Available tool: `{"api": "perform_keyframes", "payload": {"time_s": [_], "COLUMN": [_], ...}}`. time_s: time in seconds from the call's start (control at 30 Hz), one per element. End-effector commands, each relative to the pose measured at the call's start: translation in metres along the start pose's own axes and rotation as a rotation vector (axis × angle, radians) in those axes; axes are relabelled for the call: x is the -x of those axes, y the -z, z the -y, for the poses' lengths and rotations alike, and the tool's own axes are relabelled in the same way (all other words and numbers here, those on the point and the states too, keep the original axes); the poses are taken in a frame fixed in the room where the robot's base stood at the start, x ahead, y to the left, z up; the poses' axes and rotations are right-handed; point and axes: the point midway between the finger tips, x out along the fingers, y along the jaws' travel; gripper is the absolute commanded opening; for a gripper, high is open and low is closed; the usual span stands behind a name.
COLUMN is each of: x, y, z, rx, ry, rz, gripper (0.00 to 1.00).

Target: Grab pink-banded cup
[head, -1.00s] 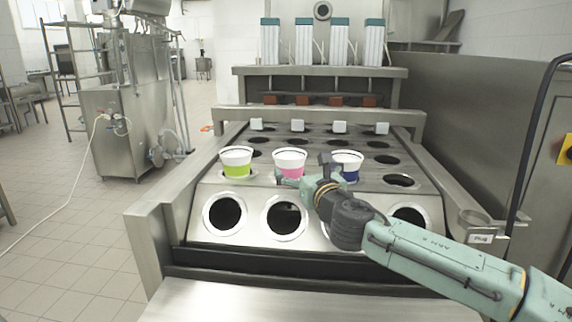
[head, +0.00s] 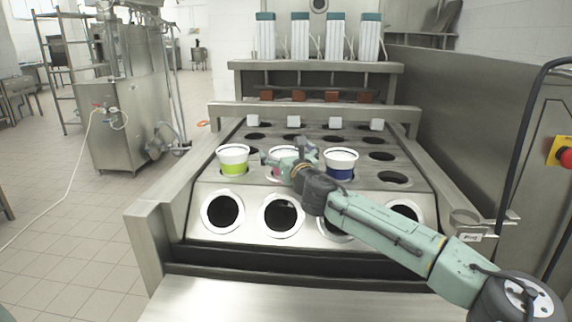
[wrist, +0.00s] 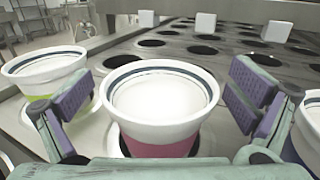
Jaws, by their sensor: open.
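The pink-banded cup (wrist: 160,105) stands upright in a hole of the machine's plate, white with a dark line inside its rim. In the wrist view it lies between the two finger pads of my gripper (wrist: 160,100). The fingers are spread, one on each side of the cup, with gaps to its wall. In the head view my gripper (head: 283,160) hides most of the pink-banded cup (head: 284,150); its white rim shows above the fingers.
A green-banded cup (head: 232,158) stands close on the left, and a blue-banded cup (head: 340,162) close on the right. Both also show at the edges of the wrist view. Empty holes (head: 222,213) lie in the front and rear rows. Metal side rails (head: 165,205) border the plate.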

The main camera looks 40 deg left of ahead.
Motion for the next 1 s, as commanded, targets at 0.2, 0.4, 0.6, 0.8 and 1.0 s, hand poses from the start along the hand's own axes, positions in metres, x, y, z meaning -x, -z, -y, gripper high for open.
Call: {"api": "perform_keyframes", "payload": {"time_s": [0.2, 0.4, 0.6, 0.8, 1.0], "x": [0.0004, 0.0006, 0.0006, 0.0006, 0.0006], "y": [0.0002, 0.0, 0.0, 0.0, 0.0], "z": [0.0001, 0.0001, 0.0001, 0.0002, 0.0003], "rx": [0.0, 0.0, 0.0, 0.0, 0.0], "ry": [0.0, 0.0, 0.0, 0.0, 0.0], "rz": [0.0, 0.0, 0.0, 0.0, 0.0], "gripper": [0.95, 0.81, 0.68, 0.55, 0.41]}}
